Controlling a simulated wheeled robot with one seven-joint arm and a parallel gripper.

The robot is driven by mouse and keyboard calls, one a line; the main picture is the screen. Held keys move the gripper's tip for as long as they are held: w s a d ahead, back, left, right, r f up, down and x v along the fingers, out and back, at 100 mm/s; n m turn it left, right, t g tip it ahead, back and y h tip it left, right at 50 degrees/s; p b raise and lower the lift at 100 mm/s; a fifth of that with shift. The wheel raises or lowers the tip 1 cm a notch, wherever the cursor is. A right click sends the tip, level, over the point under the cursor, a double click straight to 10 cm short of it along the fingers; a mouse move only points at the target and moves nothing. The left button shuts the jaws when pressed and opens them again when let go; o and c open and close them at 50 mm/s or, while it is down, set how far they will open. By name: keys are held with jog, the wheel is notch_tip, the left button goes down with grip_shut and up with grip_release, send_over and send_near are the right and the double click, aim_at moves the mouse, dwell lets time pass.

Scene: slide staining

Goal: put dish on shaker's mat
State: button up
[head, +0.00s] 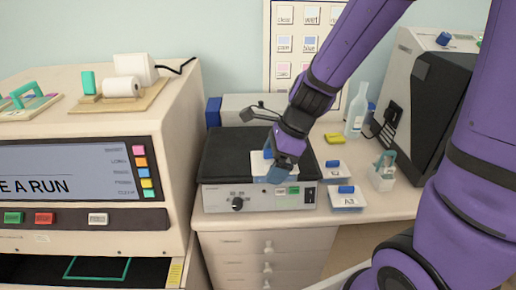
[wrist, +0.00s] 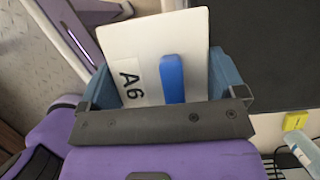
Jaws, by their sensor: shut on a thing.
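The dish (wrist: 140,45) has a white lid labelled A6 and a blue handle. My gripper (wrist: 165,85) is shut on it, with one blue finger on each side. In the head view my gripper (head: 276,168) points down over the front middle of the shaker's black mat (head: 222,152), and the dish's pale lid (head: 258,163) shows partly behind the fingers. The shaker (head: 218,198) is a light box with a knob and switches on its front. I cannot tell whether the dish touches the mat. The mat also shows in the wrist view (wrist: 270,50).
Two other blue-handled dishes, one unread (head: 334,175) and one labelled A3 (head: 347,201), stand right of the shaker. A large machine (head: 80,130) is close on the left. A bottle (head: 356,112), a yellow item (head: 334,138) and a small rack (head: 383,175) stand on the right.

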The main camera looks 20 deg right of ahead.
jog(key=w, duration=0.5)
jog(key=w+d+f, duration=0.1)
jog(key=w, duration=0.4)
jog(key=w+d, duration=0.1)
jog(key=w, duration=0.4)
jog(key=shift+w+f, duration=0.15)
jog(key=shift+f, duration=0.15)
jog(key=shift+w+f, duration=0.15)
jog(key=shift+f, duration=1.6)
jog(key=shift+f, duration=0.1)
jog(key=o, duration=0.8)
jog(key=shift+c, duration=0.2)
